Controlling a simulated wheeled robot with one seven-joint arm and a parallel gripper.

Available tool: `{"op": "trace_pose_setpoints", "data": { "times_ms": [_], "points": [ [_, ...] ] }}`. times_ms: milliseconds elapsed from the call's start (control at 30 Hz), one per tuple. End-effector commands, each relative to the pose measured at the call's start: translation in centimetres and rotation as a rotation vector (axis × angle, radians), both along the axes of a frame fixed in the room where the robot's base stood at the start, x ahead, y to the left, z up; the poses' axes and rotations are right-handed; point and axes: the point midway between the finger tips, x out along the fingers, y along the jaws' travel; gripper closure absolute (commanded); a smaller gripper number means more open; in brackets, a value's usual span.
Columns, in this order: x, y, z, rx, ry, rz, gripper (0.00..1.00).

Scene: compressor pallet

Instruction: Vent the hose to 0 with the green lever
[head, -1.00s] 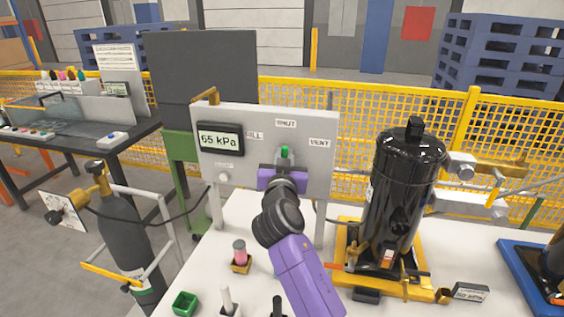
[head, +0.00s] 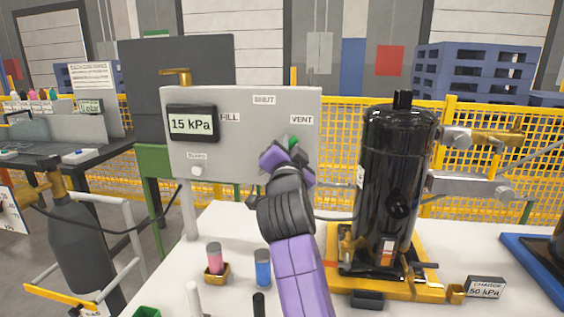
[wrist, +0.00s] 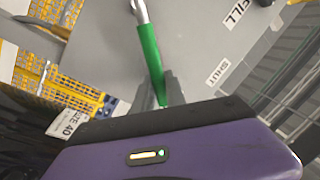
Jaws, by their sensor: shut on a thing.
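The grey valve panel (head: 235,140) stands upright on the white table, with FILL, SHUT and VENT labels. Its display (head: 192,123) reads 15 kPa. The green lever (head: 292,143) is mostly hidden behind my gripper and points toward the VENT label (head: 301,120). In the wrist view the green lever (wrist: 149,55) runs from its metal pivot down between my fingers. My gripper (wrist: 162,95) is shut on the lever's end. In the head view my purple gripper (head: 285,158) is tilted at the panel's right side.
A black cylinder (head: 395,180) stands on a yellow base right of my arm. A grey gas bottle (head: 82,245) is at left. A CHARGE 50 kPa sign (head: 485,288) is at right.

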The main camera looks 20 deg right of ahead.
Motion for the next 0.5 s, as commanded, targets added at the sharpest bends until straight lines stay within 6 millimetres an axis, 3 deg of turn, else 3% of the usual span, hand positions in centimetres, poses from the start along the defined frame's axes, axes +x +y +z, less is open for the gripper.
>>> {"op": "trace_pose_setpoints", "data": {
  "times_ms": [100, 500],
  "points": [
    [-0.19, -0.24, -0.94, 0.044, -0.027, 0.001, 1.00],
    [-0.46, -0.77, -1.06, 0.113, -0.069, 0.000, 1.00]
  ]
}}
